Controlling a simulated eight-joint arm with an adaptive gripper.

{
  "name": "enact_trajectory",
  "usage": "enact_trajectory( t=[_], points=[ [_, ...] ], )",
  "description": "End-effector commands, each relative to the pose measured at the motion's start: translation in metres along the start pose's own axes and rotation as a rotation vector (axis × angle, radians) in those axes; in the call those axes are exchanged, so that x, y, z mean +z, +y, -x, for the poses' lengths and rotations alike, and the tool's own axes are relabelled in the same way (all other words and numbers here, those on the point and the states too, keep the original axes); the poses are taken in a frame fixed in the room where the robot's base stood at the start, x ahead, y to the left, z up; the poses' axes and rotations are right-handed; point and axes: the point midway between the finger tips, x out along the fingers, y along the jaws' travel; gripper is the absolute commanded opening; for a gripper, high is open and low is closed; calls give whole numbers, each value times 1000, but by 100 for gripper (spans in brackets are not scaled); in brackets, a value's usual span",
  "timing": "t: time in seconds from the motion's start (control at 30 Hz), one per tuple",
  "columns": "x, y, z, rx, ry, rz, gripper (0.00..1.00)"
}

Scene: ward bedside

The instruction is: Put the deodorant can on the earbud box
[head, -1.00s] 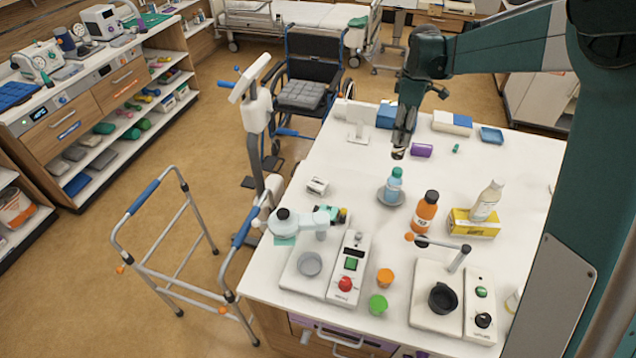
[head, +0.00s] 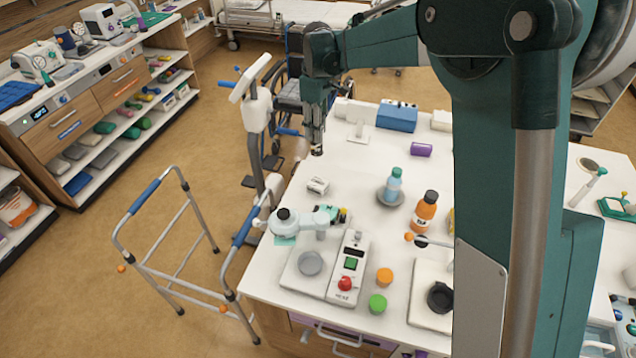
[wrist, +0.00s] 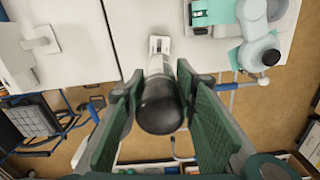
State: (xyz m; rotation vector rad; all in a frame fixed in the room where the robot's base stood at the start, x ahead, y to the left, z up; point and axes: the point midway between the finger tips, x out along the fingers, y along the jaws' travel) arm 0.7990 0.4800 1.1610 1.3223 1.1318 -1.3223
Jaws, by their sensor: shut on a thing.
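My gripper (head: 317,142) is shut on the deodorant can (wrist: 160,108), which has a dark rounded end and a paler body. In the wrist view the can lies between the two green finger pads, dark end toward the camera. In the head view it is too small to make out clearly. A small white box (head: 318,186), which looks like the earbud box, lies near the table's left edge. It also shows in the wrist view (wrist: 160,44), just beyond the can. In the head view my gripper is above and behind this box, apart from it.
A white device with a teal part (head: 300,222) stands in front of the box. A white stand (head: 358,122), a blue box (head: 397,117) and a purple cylinder (head: 421,150) are behind and right. A blue bottle (head: 393,184) is right. A wheelchair (head: 288,92) stands beyond the table edge.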

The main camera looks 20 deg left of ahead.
Motion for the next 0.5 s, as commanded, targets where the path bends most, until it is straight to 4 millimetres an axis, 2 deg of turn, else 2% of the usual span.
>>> enact_trajectory(
  t=[0.03, 0.23, 0.5],
  points=[
    [2, 2, -10, 0, 0, -1, 15],
    [2, 2, -39, 0, 0, -1, 15],
    [2, 1, -50, 0, 0, -1, 15]
  ],
)
